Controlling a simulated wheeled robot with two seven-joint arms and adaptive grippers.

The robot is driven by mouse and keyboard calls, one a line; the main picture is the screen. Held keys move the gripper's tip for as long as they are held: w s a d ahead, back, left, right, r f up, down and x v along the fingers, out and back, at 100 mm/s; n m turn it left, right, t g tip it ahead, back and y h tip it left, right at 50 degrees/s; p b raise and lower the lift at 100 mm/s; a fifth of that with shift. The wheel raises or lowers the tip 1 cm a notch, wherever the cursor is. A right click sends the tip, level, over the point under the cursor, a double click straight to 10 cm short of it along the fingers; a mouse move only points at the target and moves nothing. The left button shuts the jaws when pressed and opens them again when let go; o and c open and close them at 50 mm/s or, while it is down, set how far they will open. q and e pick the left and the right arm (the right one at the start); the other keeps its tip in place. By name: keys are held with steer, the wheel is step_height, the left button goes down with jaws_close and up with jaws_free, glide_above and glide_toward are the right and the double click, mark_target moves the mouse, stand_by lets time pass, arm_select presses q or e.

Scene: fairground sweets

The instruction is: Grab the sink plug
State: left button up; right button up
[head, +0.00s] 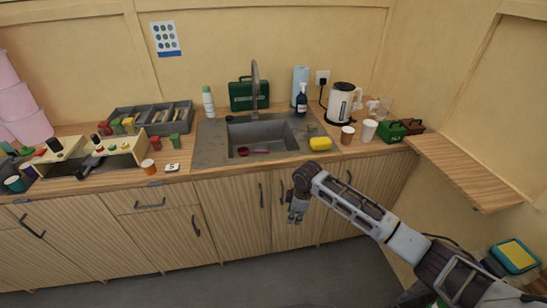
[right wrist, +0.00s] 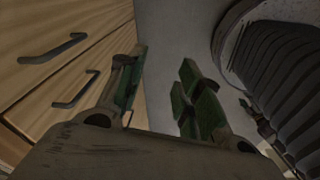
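The sink (head: 285,134) is a grey basin set in the counter. A small dark round thing (head: 229,117) lies on its back left rim; it may be the sink plug, but it is too small to be sure. A red thing (head: 243,152) with a pinkish handle lies in the basin. My right gripper (head: 296,210) hangs in front of the cabinet doors, below the counter edge and apart from the sink. In the right wrist view its two fingers (right wrist: 163,75) are spread with nothing between them. My left gripper does not show.
A tap (head: 255,85) rises behind the basin. Cabinet handles (head: 261,195) stick out below.

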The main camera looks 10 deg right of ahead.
steer(key=s+r+n+g+h+p, duration=0.1)
steer(key=s+r+n, duration=0.2)
steer(key=r, duration=0.7)
steer(key=shift+s+a+n, duration=0.3)
steer(key=shift+s+a, duration=0.05)
steer(key=shift+s, duration=0.05)
